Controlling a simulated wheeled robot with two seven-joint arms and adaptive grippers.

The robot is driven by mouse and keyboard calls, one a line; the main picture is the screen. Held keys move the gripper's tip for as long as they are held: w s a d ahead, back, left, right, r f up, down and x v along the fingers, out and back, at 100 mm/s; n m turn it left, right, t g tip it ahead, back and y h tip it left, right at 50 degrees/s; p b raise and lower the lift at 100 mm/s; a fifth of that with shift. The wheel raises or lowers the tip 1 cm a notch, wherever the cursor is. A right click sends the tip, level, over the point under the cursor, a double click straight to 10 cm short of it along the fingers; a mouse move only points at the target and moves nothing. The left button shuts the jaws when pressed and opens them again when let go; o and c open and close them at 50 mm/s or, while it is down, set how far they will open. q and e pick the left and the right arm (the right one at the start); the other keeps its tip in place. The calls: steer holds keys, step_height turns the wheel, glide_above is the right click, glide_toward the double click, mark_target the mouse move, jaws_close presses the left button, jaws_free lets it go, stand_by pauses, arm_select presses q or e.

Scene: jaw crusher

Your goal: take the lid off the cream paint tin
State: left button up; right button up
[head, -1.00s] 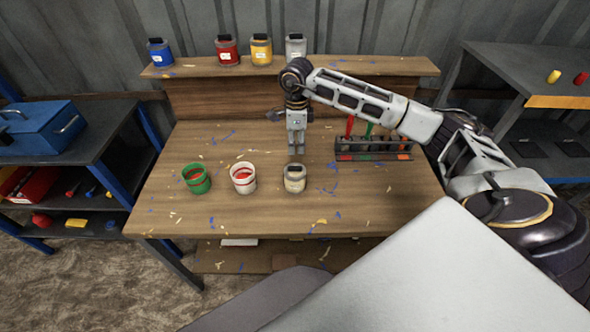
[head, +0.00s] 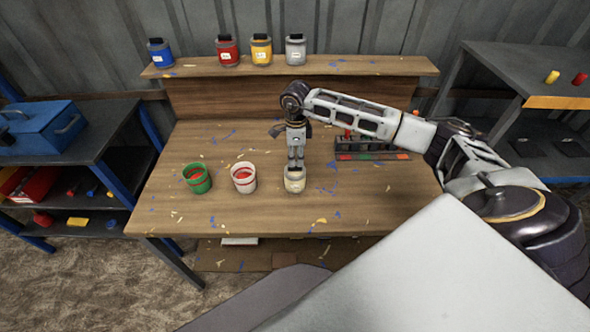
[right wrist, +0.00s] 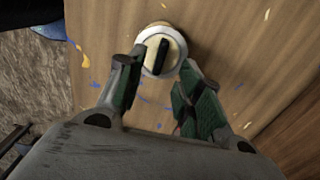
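The cream paint tin (head: 294,185) stands upright on the workbench, to the right of the two open tins. In the right wrist view its cream lid (right wrist: 172,60) is on, with a dark bar-shaped handle (right wrist: 155,56) across it. My right gripper (head: 296,163) points down just above the tin and hides part of its top in the head view. In the right wrist view the fingers (right wrist: 155,84) are apart, with nothing visible between the pads; the handle lies just ahead of them. My left gripper is not in view.
An open green tin (head: 197,179) and an open white tin (head: 243,178) with red inside stand to the left. A dark rack (head: 372,148) is at the bench's right. Several lidded tins, including a yellow one (head: 261,51), stand on the back shelf.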

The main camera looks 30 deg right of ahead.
mark_target(295, 169)
steer(key=shift+w+a+f+p, duration=0.1)
steer(key=shift+f+p, duration=0.25)
steer(key=shift+f, duration=0.85)
steer(key=shift+a+f+p, duration=0.1)
steer(key=shift+f+p, duration=0.25)
steer(key=shift+f, duration=0.85)
jaws_close()
